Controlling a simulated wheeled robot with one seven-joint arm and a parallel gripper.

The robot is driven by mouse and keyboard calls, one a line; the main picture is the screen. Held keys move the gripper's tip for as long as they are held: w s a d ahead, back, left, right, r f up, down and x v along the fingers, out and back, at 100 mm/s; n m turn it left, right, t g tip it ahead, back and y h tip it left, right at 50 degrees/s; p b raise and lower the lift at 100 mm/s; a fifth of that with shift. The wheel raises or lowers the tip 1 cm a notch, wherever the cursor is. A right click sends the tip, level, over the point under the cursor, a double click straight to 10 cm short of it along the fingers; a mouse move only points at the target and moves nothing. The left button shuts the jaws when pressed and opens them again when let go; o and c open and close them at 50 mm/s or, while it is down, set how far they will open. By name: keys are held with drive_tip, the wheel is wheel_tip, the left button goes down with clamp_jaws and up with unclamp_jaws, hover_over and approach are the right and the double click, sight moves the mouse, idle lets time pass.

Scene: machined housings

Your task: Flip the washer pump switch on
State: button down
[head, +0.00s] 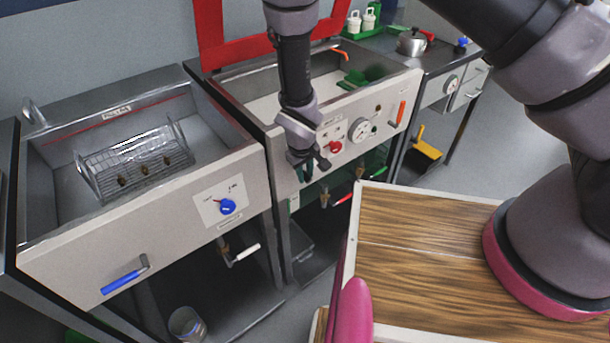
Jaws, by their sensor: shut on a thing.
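The washer is the middle steel tank (255,95) with a raised red lid frame (210,35). Its pale front panel (405,85) carries a red knob (335,147), a round dial gauge (359,130), a small dark control (378,108) and an orange handle (401,112). I cannot tell which control is the pump switch; the labels are too small to read. My gripper (309,167) points down at the left part of this panel, left of the red knob. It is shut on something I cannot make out. My gripper and wrist hide part of the panel there.
A left tank (65,262) holds a wire basket (135,160) and has a blue knob (228,206) and blue handle (122,281). Valves with white (245,252), red (343,199) and green (375,172) handles sit below. A wood-topped surface (420,230) is close at right.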

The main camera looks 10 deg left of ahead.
drive_tip(key=shift+r+g+h, duration=0.4)
drive_tip(key=shift+g+h, duration=0.2)
drive_tip(key=shift+h, duration=0.1)
drive_tip(key=c, duration=0.7)
unclamp_jaws()
drive_tip(key=shift+r, duration=0.15)
drive_tip(key=r, duration=0.3)
drive_tip(key=s+a+r, duration=0.1)
drive_tip(key=r, duration=0.6)
drive_tip(key=shift+s+a+r, duration=0.15)
drive_tip(key=shift+s+r, duration=0.05)
drive_tip(key=shift+s, duration=0.15)
drive_tip(key=shift+w+r, duration=0.1)
drive_tip(key=shift+c, duration=0.2)
